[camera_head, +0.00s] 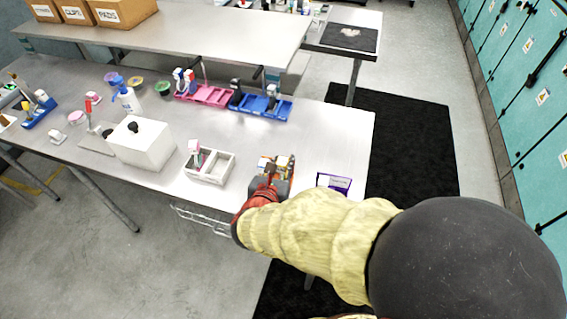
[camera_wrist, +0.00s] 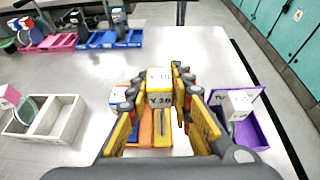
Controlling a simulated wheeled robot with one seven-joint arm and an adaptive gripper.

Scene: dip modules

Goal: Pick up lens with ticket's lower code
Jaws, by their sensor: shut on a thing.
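My gripper (camera_wrist: 160,95) is in the middle of the wrist view, its yellow-and-black fingers closed on a white labelled block (camera_wrist: 160,99). The label begins with Y; the rest is too blurred to read surely. Another pale labelled block (camera_wrist: 158,75) shows just behind it. Under them is a tray with orange (camera_wrist: 145,133), yellow and blue parts. Whether the held block is clear of the tray I cannot tell. In the head view my gripper (camera_head: 271,180) hides much of that tray. The lens part of the held piece is hidden. I cannot make out the ticket.
A white divided tray (camera_wrist: 62,134) with a pink-topped lens piece is left of my gripper. A purple tray (camera_wrist: 257,134) with a white labelled piece is right, near the table's edge. Pink (camera_head: 213,96) and blue (camera_head: 277,106) trays stand farther back. Bare table lies between.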

